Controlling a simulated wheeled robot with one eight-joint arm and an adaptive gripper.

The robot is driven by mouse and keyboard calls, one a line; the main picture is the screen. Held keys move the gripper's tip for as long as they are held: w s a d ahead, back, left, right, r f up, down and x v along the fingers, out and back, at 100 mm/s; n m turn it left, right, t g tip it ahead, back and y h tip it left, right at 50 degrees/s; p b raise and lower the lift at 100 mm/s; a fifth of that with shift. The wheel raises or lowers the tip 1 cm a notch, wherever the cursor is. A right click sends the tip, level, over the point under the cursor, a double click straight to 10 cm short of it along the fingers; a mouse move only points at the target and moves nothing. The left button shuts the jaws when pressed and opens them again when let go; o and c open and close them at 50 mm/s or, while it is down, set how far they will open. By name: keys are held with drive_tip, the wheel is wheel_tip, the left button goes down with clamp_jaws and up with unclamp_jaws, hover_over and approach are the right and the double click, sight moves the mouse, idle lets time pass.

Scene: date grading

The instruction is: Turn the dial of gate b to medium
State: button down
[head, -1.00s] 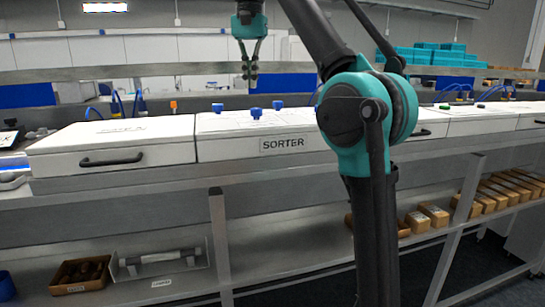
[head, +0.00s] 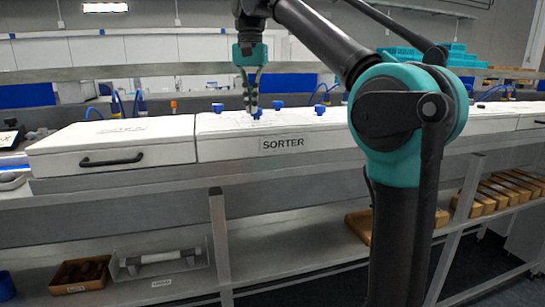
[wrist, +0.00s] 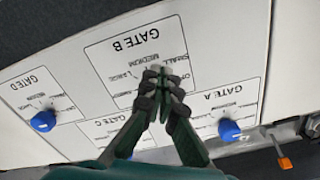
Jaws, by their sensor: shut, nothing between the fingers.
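The gate B panel (wrist: 112,62) is printed on the white sorter top (head: 215,124) and appears upside down in the wrist view. Its printed SMALL, MEDIUM and LARGE marks show around my fingertips. My gripper (wrist: 161,82) is shut and empty, with its fingertips over this panel. The gate B dial is hidden by the fingers in the wrist view, so I cannot tell its setting or whether I touch it. In the head view my gripper (head: 253,108) points straight down at the sorter top.
The gate A dial (wrist: 228,129) and gate D dial (wrist: 42,121) are blue and stand on either side. The gate C panel (wrist: 95,128) is partly covered by my gripper. A white lidded box (head: 110,143) adjoins the sorter at left.

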drive_tip(key=shift+w+d, duration=0.1)
drive_tip(key=shift+w, duration=0.1)
idle(0.5)
drive_tip(key=shift+d, duration=0.25)
drive_tip(key=shift+s, duration=0.15)
idle(0.3)
drive_tip(key=shift+s+a, duration=0.1)
drive_tip(key=shift+s, duration=0.15)
wheel_tip(320, 180, up, 6)
idle(0.5)
